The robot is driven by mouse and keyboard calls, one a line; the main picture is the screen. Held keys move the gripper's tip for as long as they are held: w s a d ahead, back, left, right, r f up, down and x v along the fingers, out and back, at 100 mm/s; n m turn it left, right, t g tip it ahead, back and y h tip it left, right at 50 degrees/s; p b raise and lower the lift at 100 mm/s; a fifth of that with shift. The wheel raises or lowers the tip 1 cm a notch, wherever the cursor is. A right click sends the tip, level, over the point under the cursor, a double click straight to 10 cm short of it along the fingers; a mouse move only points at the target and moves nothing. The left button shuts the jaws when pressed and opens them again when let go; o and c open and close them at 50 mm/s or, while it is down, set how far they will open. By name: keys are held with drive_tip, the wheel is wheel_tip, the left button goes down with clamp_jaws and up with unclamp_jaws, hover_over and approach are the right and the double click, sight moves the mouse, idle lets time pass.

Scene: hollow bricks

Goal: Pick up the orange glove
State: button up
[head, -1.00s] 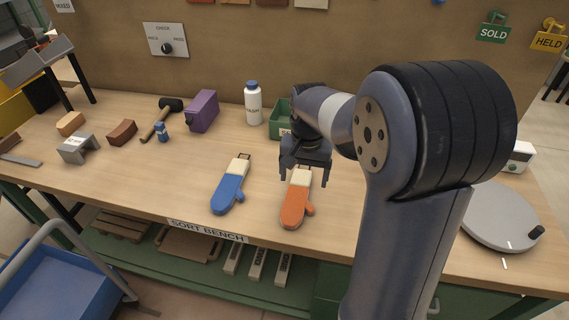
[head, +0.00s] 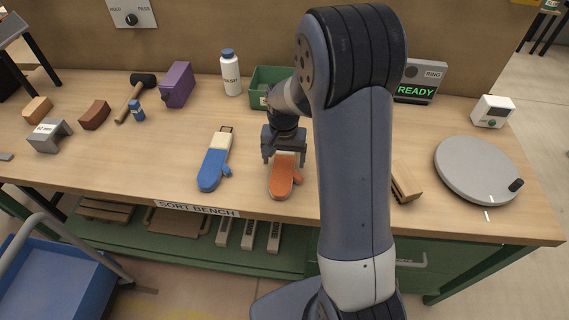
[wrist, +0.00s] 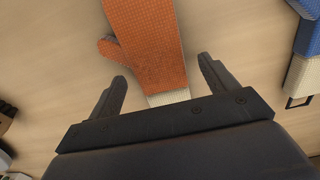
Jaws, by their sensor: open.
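The orange glove (head: 282,181) lies flat on the sort bench, its cream cuff toward the back and its thumb on the right in the head view. In the wrist view the orange glove (wrist: 146,40) runs up from between the fingers, with the cream cuff (wrist: 168,97) close to the palm. My gripper (head: 284,158) is open above the cuff end, with one finger on each side (wrist: 163,85). It holds nothing. I cannot tell how high the fingertips are above the bench. My gripper partly hides the cuff.
A blue glove (head: 213,165) lies just left of the orange one. A green bin (head: 262,88) and white bottle (head: 231,75) stand behind.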

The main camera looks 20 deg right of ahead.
sight(284, 163)
drive_tip(key=shift+f, duration=0.5)
drive_tip(key=c, duration=1.1)
drive_tip(key=shift+r, duration=0.1)
wheel_tip(284, 163, up, 10)
